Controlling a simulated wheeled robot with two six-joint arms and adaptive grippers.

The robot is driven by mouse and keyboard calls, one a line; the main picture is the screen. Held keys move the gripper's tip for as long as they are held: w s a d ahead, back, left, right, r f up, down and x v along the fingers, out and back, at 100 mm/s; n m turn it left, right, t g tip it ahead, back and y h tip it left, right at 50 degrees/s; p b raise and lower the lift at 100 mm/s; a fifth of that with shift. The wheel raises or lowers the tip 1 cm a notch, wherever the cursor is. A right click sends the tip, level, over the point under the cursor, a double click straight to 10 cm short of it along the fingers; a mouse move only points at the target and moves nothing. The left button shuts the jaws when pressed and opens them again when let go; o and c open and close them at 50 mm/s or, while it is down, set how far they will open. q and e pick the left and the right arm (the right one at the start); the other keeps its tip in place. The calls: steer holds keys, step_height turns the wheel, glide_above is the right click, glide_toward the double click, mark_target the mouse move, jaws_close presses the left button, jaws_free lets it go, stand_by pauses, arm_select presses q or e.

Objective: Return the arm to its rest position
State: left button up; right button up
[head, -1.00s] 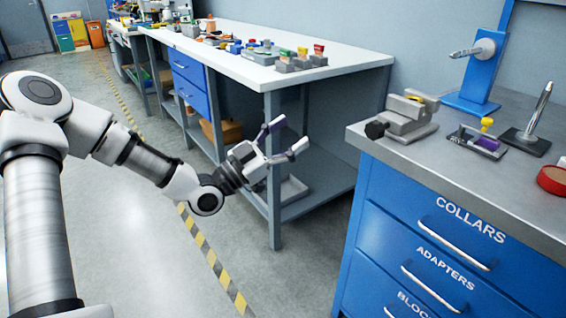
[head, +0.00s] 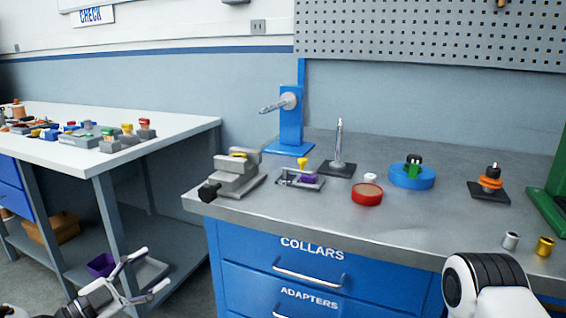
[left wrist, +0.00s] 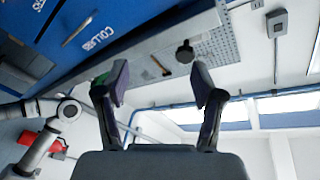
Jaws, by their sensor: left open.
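My left gripper (head: 155,270) shows at the lower left of the head view, its fingers spread and nothing between them. It is below the bench tops, in front of the gap between the white table and the blue workbench. In the left wrist view its two dark fingers (left wrist: 158,82) stand apart and empty, with the blue drawers (left wrist: 105,25) and the bench edge beyond. A white arm link of mine shows at the lower right of the head view. My right gripper is not in view.
The grey workbench (head: 300,222) holds a grey clamp block (head: 235,178), a blue stand (head: 291,125), a red disc (head: 367,195), a blue disc (head: 412,177) and an orange pulley stack (head: 490,180). The white table (head: 165,143) stands left, with several coloured blocks.

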arm_select(q)
steer(key=s+d+f+n+g+y, duration=0.15)
steer(key=d+f, duration=0.25)
steer(key=f, duration=0.4)
steer(key=s+d+f+g+y, duration=0.1)
steer(key=s+d+f+g, duration=0.15)
steer(key=f, duration=0.45)
steer(key=s+d+f+n+g+y, duration=0.3)
steer(key=s+f+n+g+y, duration=0.5)
steer(key=s+f, duration=1.25)
steer(key=s+a+n+g, duration=0.3)
steer(key=s+a+n, duration=0.1)
steer(key=s+a, duration=0.1)
step_height(320, 180, up, 18)
steer(key=n+y+p, duration=0.1)
steer(key=p, duration=1.8)
steer(key=shift+r, duration=0.2)
steer(key=shift+d+n, duration=0.1)
steer(key=shift+n, duration=0.15)
